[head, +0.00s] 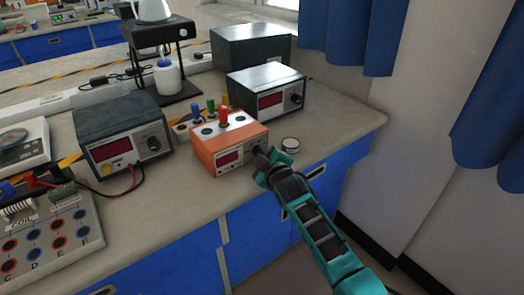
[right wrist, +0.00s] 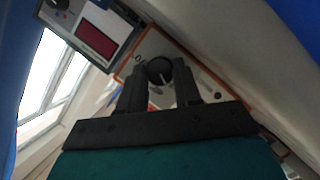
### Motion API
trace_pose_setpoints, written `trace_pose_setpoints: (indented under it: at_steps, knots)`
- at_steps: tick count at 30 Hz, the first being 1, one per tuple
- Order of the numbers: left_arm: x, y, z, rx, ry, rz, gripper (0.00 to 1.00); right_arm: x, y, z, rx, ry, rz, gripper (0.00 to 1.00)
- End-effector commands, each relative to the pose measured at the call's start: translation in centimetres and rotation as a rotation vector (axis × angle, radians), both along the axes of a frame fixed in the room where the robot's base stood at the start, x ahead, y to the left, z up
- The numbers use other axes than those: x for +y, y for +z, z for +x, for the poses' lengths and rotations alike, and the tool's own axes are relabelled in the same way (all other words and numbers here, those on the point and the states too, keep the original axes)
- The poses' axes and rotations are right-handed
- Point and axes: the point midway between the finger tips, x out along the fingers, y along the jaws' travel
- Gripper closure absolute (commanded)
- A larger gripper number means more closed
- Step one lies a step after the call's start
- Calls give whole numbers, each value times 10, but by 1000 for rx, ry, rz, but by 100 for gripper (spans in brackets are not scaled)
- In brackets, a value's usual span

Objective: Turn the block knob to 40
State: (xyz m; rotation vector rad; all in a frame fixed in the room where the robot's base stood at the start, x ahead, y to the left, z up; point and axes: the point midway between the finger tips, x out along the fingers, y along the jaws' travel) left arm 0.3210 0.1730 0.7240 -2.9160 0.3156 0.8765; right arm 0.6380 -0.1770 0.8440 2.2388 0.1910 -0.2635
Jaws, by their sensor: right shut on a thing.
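The block is an orange box (head: 221,147) with a pale front panel and a dark red display (head: 229,157), standing on the bench. Its top carries several coloured plugs. The block knob is a round black knob (right wrist: 160,71) with a pale pointer line, seen in the right wrist view on the pale panel. My right gripper (head: 262,156) is at the right end of the block's front panel, and in the right wrist view its two dark fingers (right wrist: 160,88) are closed around the knob's sides. The knob is mostly hidden in the head view. My left gripper is out of view.
A coil board (head: 48,240) is at lower left. The bench's front edge is close.

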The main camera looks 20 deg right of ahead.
Motion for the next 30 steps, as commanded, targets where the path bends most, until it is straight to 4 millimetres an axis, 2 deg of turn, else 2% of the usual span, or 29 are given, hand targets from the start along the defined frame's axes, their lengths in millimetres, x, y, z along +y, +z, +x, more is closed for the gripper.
trace_pose_setpoints:
  at_steps: [2,14,21,30]
  knots:
    - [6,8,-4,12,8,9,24,-1,7,0,22,1,51,97]
    - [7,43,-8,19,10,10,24,-4,5,1,143,0,382,97]
    - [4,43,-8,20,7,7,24,-6,2,2,201,-1,545,97]
    - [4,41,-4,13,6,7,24,-6,2,2,242,-1,662,97]
